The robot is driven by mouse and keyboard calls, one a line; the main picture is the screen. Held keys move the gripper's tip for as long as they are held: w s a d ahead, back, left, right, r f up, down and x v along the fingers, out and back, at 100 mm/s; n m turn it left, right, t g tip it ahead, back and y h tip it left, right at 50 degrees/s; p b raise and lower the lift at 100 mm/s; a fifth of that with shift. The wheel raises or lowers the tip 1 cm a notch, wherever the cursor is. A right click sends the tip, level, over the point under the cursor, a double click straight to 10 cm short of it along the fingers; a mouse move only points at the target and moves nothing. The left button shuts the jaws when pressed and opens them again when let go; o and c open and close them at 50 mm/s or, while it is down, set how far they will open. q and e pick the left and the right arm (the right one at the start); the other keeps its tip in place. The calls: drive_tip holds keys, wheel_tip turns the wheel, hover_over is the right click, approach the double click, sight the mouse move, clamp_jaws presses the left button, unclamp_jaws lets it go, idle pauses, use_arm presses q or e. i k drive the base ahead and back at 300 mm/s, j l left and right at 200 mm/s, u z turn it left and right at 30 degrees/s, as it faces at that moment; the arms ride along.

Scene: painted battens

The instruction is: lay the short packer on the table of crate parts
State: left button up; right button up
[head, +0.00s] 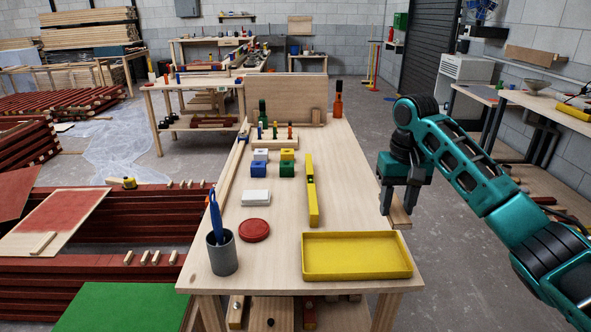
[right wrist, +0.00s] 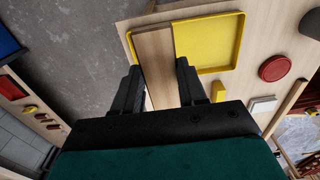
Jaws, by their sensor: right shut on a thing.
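My right gripper (head: 399,203) is just off the right edge of the near wooden table (head: 270,210). It is shut on a short flat wooden piece (head: 400,217), which looks like the short packer. In the right wrist view the wooden piece (right wrist: 155,62) runs out between the two fingers (right wrist: 158,88), its far end overlapping the yellow tray in the picture. I cannot tell which table is the one of crate parts; the farther table (head: 190,83) at the back left has red pieces on its lower shelf. My left gripper is not in view.
A yellow tray (head: 357,234), yellow level (head: 312,190), red disc (head: 254,230), white block (head: 255,197) and grey cup (head: 222,257) stand on the near table. Stacked red battens (head: 120,222) fill the left side. Grey floor is open at the right of the table.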

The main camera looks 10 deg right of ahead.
sight(342, 213)
drive_tip(key=i, duration=0.85)
